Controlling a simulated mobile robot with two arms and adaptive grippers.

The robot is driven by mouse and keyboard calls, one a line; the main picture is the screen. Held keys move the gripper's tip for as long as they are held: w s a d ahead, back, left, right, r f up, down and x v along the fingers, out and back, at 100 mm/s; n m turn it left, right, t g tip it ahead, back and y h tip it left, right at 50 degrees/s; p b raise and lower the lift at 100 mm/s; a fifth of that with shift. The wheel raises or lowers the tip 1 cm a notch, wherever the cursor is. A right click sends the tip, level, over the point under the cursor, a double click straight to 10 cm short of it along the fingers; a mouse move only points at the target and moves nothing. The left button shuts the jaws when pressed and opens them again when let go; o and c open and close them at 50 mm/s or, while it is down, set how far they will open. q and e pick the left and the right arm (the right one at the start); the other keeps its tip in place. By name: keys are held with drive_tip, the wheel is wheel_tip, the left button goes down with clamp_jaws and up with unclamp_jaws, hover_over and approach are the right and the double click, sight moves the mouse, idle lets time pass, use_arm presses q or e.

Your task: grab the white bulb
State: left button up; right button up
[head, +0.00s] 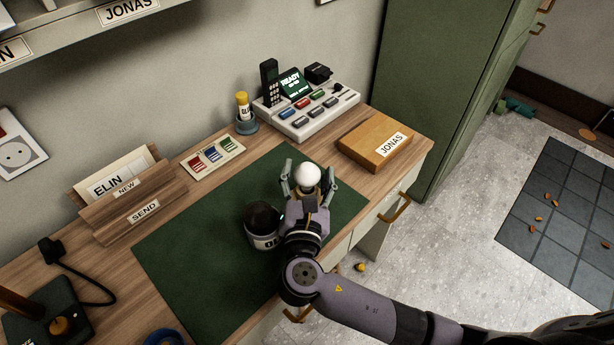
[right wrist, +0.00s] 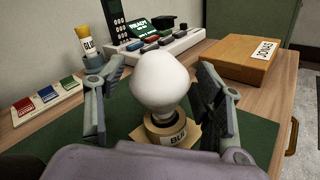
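The white bulb (head: 307,175) stands upright above the green mat (head: 190,257) on the desk. In the right wrist view the bulb (right wrist: 160,82) sits on a small tan holder (right wrist: 178,134) with a partly hidden label. My right gripper (head: 309,181) is open, with one finger on each side of the bulb. In the right wrist view a gap shows between the bulb and each finger of my right gripper (right wrist: 162,105). The lower part of the bulb is hidden in the holder. My left gripper is not in view.
A dark-topped cup (head: 263,238) stands just left of my right gripper. A cardboard box (head: 372,143) labelled JONAS is to the right, and a console (head: 308,112) with a phone is behind. A wooden letter holder (head: 126,213) stands at the left.

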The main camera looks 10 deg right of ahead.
drive_tip(key=c, duration=0.7)
drive_tip(key=shift+r, duration=0.1)
drive_tip(key=shift+c, duration=0.3)
